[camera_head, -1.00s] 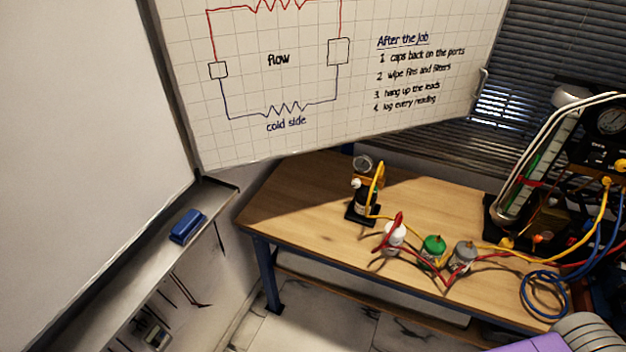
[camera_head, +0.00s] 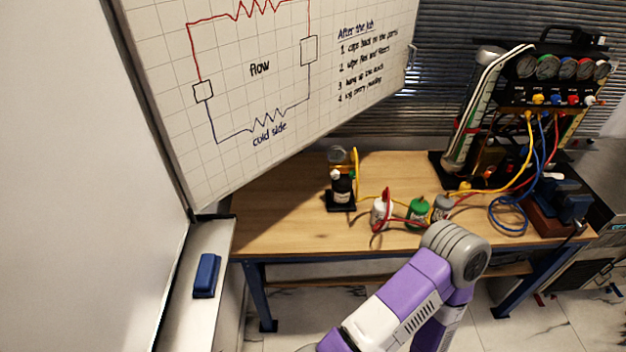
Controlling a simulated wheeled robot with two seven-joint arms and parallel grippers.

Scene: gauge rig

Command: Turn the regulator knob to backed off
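No part is clearly readable as the regulator knob, and its setting cannot be told. A small black unit (camera_head: 342,188) with a round gauge (camera_head: 337,155) and a yellow hose stands at the back left of the bench. A black gauge panel (camera_head: 553,84) on the right carries a row of round coloured gauges and several small coloured knobs or fittings (camera_head: 556,99) below them. One of my purple and grey arms rises from the bottom in front of the bench, its bend near the bench's front edge. Neither gripper is in view.
White, green and grey bottles (camera_head: 418,210) stand on the wooden bench (camera_head: 285,225) among red and yellow hoses. Blue hoses (camera_head: 510,212) coil below the panel. A whiteboard (camera_head: 270,80) stands behind; a blue eraser (camera_head: 207,275) lies on a ledge. The bench's left part is clear.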

